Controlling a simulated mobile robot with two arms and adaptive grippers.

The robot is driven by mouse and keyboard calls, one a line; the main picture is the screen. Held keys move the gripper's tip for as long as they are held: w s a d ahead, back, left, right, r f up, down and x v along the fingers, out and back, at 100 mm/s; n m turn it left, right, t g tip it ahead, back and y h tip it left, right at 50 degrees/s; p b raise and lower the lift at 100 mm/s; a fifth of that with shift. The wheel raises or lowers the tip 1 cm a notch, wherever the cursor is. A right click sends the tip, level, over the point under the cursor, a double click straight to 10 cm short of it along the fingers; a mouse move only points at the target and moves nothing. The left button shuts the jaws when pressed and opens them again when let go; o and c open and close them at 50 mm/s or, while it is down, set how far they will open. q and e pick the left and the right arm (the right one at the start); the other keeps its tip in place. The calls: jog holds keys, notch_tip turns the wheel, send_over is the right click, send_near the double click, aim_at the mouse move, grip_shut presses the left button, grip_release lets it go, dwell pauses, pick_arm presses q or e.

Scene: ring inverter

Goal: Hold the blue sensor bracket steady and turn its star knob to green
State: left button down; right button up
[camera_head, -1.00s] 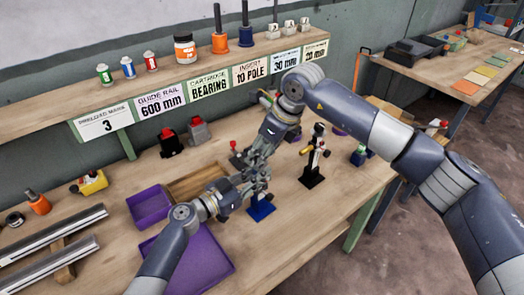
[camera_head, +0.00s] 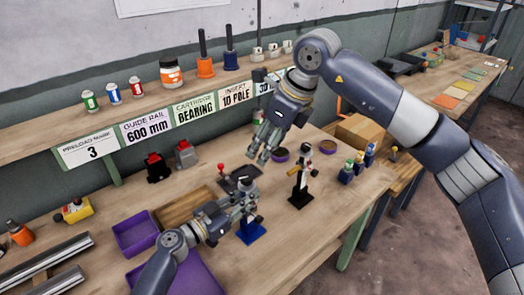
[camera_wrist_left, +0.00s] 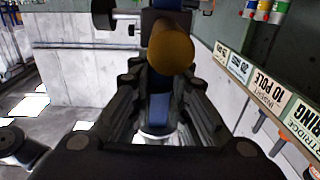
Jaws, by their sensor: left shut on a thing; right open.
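The blue sensor bracket's base (camera_head: 251,232) stands on the workbench, with its upper part mostly hidden by my left gripper (camera_head: 244,202). My left gripper is shut on the bracket's upright. In the left wrist view, a blue strip (camera_wrist_left: 158,108) of the bracket shows between the fingers (camera_wrist_left: 155,100). A rounded amber-brown part (camera_wrist_left: 171,48) shows just beyond them. I cannot make out the star knob or its colour mark. My right gripper (camera_head: 264,150) is open and empty, raised above and behind the bracket, apart from it.
A black stand (camera_head: 300,192) with light and dark parts is right of the bracket. A dark plate (camera_head: 240,180) with a red-topped lever lies behind. Purple trays (camera_head: 135,233) are at the left. Small colored figures (camera_head: 355,165) stand near the right edge. The front right bench surface is clear.

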pick_arm(q)
jog(key=c, duration=1.5)
grip_release()
jog(key=shift+o, duration=0.2)
